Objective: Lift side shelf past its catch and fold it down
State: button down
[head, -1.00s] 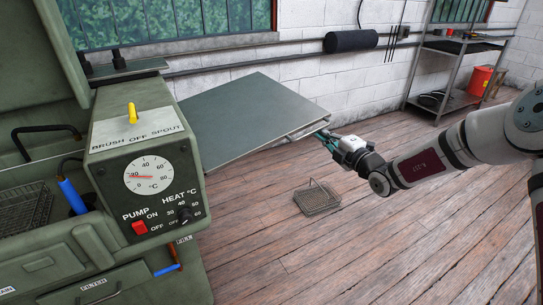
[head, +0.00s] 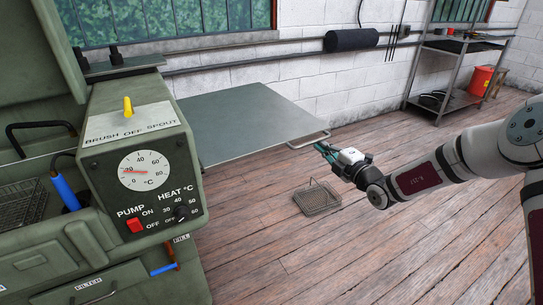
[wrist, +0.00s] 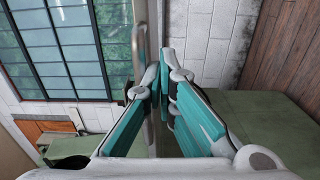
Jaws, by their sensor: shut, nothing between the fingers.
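The side shelf (head: 245,120) is a flat grey-green panel standing out from the right side of the green washing machine (head: 140,170). It looks about level in the head view. A pale bar handle (head: 309,141) runs along its outer edge. My gripper (head: 321,148) is just off the handle's right end. In the wrist view my teal fingers (wrist: 163,82) are shut together with nothing between them. The handle bar (wrist: 139,50) runs close along their left side there; I cannot tell whether it touches. The shelf's catch and underside are hidden.
A wire basket (head: 318,197) sits on the plank floor below and right of the shelf. A metal rack (head: 445,100) with a red bucket (head: 481,80) stands at the back right. Pipes run along the white brick wall behind. The floor at front right is clear.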

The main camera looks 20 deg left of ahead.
jog(key=shift+a+f, duration=0.1)
jog(key=shift+s+a+f+b, duration=0.85)
jog(key=shift+f+b, duration=0.55)
jog(key=shift+f, duration=2.8)
jog(key=shift+s+a+f+b, duration=0.55)
jog(key=shift+s+f+b, duration=0.65)
jog(key=shift+f, duration=2.95)
jog(key=s+a+f+b, duration=0.2)
jog(key=s+a+f, duration=0.8)
jog(key=s+f, duration=0.3)
jog(key=shift+s+a+f+b, duration=0.15)
jog(key=shift+a+f+b, duration=0.2)
jog(key=shift+f, duration=0.7)
